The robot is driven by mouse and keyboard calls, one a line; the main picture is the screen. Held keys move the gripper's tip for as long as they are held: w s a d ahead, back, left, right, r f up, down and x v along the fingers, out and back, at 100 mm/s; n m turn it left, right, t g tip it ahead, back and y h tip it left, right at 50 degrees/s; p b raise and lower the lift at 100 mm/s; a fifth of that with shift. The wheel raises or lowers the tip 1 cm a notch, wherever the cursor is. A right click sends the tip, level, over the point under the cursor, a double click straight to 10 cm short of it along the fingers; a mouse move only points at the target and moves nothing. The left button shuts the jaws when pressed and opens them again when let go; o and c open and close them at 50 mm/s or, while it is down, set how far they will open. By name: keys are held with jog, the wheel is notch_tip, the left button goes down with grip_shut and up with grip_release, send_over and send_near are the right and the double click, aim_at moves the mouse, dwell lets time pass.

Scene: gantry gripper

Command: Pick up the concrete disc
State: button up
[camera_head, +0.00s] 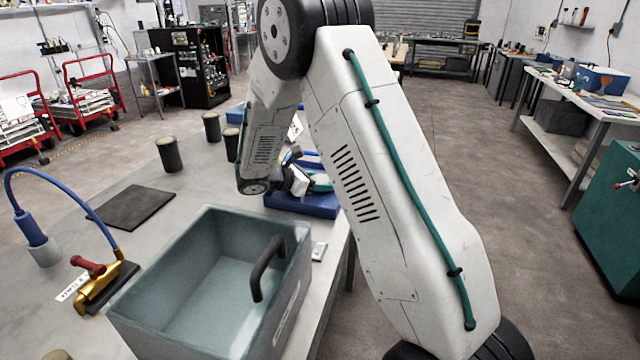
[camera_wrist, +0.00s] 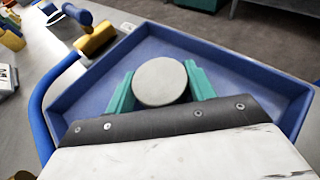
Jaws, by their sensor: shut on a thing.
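The concrete disc (camera_wrist: 160,82) is a round, light grey piece in the wrist view, between the two green fingers of my gripper (camera_wrist: 160,90). The gripper is shut on it, with one finger at each side. Disc and fingers are over the blue tray (camera_wrist: 225,58); I cannot tell whether the disc touches the tray floor. In the head view the blue tray (camera_head: 318,205) is partly behind my arm. My gripper (camera_head: 318,183) shows there only in small part, and the disc cannot be made out.
A large grey-green open bin (camera_head: 135,320) with a black handle stands in front of the tray. Dark cylinders (camera_head: 169,155) and a dark mat (camera_head: 136,207) lie to the left. A blue hose (camera_head: 75,176) arches at the far left.

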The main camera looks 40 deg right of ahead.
aim_at(319, 179)
jog(key=shift+r, duration=0.1)
notch_tip(319, 179, up, 10)
jog(key=shift+f, duration=0.15)
jog(key=shift+s, duration=0.1)
